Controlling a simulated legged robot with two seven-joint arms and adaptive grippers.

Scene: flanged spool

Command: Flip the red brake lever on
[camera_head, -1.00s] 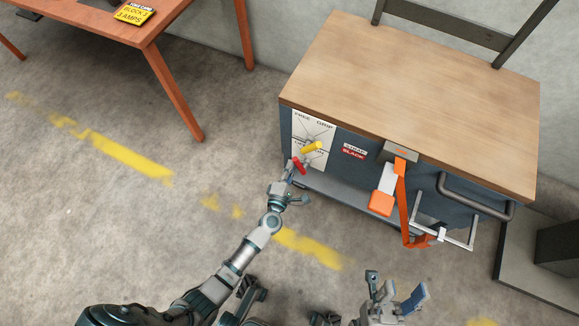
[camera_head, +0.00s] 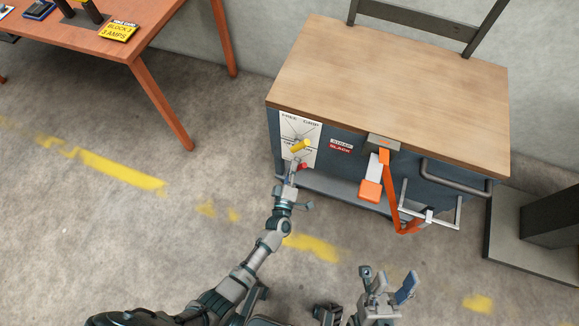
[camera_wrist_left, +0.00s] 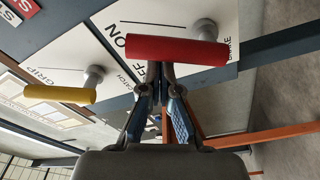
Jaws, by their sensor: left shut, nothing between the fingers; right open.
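The red brake lever (camera_head: 303,166) is low on the white panel of the blue-grey cabinet, partly hidden by my left gripper in the head view. In the left wrist view the red handle (camera_wrist_left: 177,50) lies crosswise in front of the fingertips, its grey pivot near its right end. My left gripper (camera_head: 291,181) is shut and empty; in the left wrist view its fingertips (camera_wrist_left: 158,74) are close to the handle's underside, and contact is unclear. A yellow lever (camera_head: 301,146) sits above the red one on the panel. My right gripper (camera_head: 387,283) is open and empty, away from the cabinet.
The cabinet has a wooden top (camera_head: 390,90), an orange strap (camera_head: 391,190), an orange-and-white block (camera_head: 371,190) and a grey rail handle (camera_head: 455,178). An orange table (camera_head: 150,40) stands at upper left. The floor left of my left arm is clear.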

